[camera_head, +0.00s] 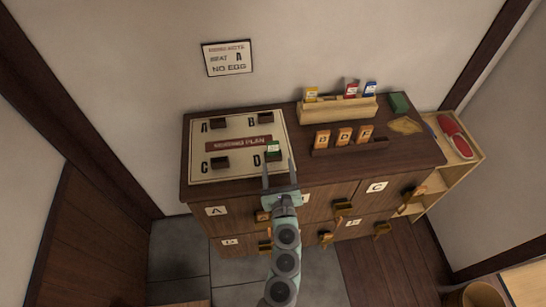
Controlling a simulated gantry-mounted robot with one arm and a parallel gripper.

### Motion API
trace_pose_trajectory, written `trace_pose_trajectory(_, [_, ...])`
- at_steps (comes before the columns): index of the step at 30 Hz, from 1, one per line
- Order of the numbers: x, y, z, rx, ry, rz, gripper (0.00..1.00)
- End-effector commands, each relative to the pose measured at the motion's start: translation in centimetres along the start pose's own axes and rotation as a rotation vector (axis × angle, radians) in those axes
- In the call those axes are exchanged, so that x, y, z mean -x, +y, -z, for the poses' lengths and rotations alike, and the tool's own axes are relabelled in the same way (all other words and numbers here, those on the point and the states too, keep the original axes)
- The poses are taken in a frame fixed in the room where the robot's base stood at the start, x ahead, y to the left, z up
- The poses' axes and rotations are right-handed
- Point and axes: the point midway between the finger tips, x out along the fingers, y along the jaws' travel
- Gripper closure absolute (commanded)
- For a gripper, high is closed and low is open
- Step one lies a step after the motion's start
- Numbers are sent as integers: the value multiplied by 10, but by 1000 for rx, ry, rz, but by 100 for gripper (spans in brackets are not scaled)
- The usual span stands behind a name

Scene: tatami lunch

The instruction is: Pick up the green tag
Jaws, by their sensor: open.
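The green tag (273,149), with a pale lower face, stands on the cream seating plan board (200,172), by the letter D at its lower right. My gripper (279,165) reaches up from the bottom of the picture. Its two fingers are spread apart and nothing shows between them. In the picture the fingertips lie just below and to either side of the tag. I cannot tell how far above or in front of it they are.
The board lies on a dark wooden cabinet with lettered doors. To its right are a wooden holder (338,112) with yellow, red and blue tags, and orange tags (344,136) in a dark rack. A dark green block (399,103) sits at the back right. A wall sign (227,58) hangs behind.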

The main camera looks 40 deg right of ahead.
Motion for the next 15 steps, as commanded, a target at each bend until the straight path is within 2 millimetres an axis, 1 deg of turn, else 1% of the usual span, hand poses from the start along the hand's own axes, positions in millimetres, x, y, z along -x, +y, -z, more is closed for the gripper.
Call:
trace_pose_trajectory(1, [-3,-4,-1,-69,-23,-13,38])
trace_pose_trajectory(3, [-5,-5,-10,-139,-48,-36,38])
trace_pose_trajectory(5, [-6,-5,-15,-173,-61,-48,38])
trace_pose_trajectory(10, [-17,-4,-21,-187,-70,-57,38])
trace_pose_trajectory(15, [-38,-3,-20,-185,-65,-55,38])
